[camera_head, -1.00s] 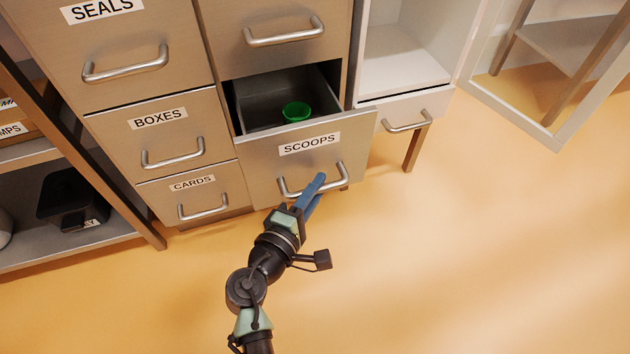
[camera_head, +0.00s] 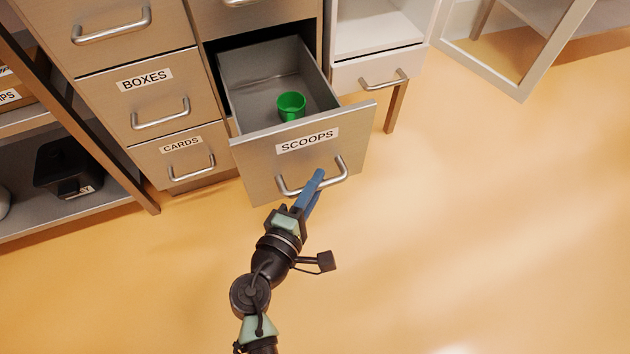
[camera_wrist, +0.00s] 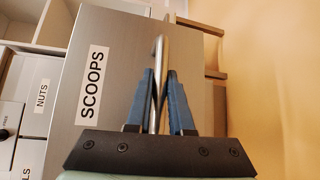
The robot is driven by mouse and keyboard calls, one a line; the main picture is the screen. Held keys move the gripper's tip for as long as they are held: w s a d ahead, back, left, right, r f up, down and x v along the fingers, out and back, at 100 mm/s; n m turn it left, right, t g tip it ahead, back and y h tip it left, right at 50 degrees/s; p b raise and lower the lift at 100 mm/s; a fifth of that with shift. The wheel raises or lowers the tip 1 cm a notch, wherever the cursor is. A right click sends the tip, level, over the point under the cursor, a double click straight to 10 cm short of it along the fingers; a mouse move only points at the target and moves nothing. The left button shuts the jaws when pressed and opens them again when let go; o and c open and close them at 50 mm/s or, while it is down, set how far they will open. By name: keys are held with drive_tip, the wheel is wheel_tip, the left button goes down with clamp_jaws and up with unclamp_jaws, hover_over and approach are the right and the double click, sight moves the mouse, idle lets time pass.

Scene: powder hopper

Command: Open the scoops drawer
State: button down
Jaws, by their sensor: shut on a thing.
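The scoops drawer (camera_head: 255,165) is a metal drawer standing well out of its cabinet, with a white SCOOPS label (camera_head: 307,140) on its front. A green cup-like scoop (camera_head: 291,105) sits inside it. The drawer's bar handle (camera_head: 340,172) is on the lower front. My gripper (camera_head: 314,188) has its blue fingers closed around this handle. In the wrist view, the handle (camera_wrist: 158,55) runs between the two fingers (camera_wrist: 160,95), and the label (camera_wrist: 91,85) shows sideways on the drawer front. The fingers hide part of the handle in the head view.
The closed boxes drawer (camera_head: 150,105) and cards drawer (camera_head: 185,155) are at the left. A shelf with a black bin (camera_head: 68,170) stands at far left. A white cabinet with a handled drawer (camera_head: 375,75) and an open framed door (camera_head: 520,80) are at right. The floor (camera_head: 480,220) in front is clear.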

drive_tip(key=c, duration=0.8)
unclamp_jaws()
drive_tip(key=p+v, duration=0.4)
drive_tip(key=v, duration=0.9)
